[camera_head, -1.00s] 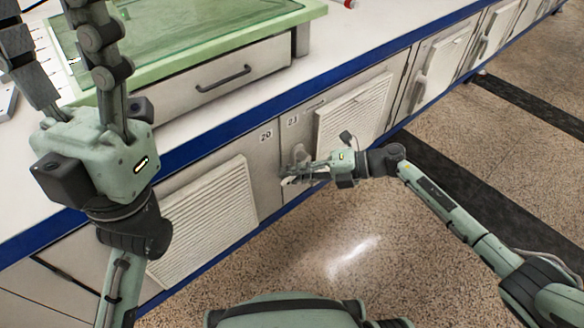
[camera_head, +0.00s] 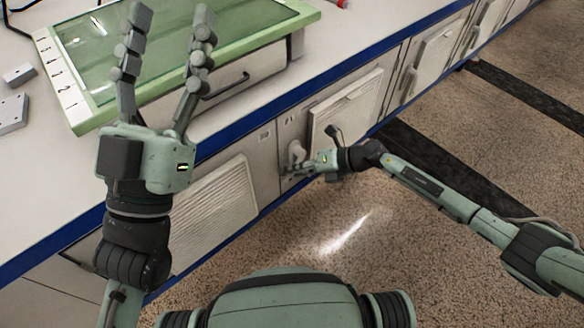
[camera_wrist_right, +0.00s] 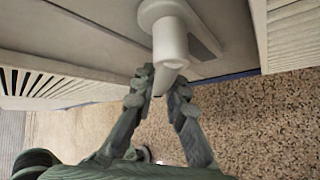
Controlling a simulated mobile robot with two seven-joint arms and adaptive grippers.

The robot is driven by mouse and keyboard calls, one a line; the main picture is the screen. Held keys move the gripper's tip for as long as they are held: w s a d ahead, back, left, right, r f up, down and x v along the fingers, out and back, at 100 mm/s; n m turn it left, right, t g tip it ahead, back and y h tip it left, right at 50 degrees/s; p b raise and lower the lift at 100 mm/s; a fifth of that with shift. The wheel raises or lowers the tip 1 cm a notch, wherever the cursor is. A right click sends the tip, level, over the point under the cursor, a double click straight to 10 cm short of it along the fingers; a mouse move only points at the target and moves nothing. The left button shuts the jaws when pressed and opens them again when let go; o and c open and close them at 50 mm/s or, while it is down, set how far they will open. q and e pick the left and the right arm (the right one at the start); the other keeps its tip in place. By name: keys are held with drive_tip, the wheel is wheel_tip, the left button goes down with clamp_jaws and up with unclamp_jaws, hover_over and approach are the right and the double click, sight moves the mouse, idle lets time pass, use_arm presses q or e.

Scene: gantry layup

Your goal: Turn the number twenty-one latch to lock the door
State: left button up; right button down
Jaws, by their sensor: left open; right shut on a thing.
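The number twenty-one latch (camera_head: 297,152) is a pale knob with a round base on the cabinet front, below a small number label (camera_head: 286,121). The right wrist view shows the latch (camera_wrist_right: 171,42) close up, its handle pointing down toward the fingers. My right gripper (camera_head: 291,172) is at the latch; in the right wrist view its fingertips (camera_wrist_right: 161,84) close around the lower end of the handle. My left gripper (camera_head: 172,28) is open and empty, its fingers pointing up over the counter and green-framed tray, away from the latch.
The door of twenty-one (camera_head: 348,104) has a slatted panel right of the latch. Another slatted door (camera_head: 215,205) is to its left. The green-framed glass tray (camera_head: 85,118) is on the white counter with a blue edge. The speckled floor (camera_head: 400,250) in front is clear.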

drive_tip(key=shift+w+r, duration=0.1)
drive_tip(key=shift+w, duration=0.05)
drive_tip(key=c, duration=1.5)
unclamp_jaws()
drive_tip(key=shift+c, duration=0.2)
drive_tip(key=v, duration=1.2)
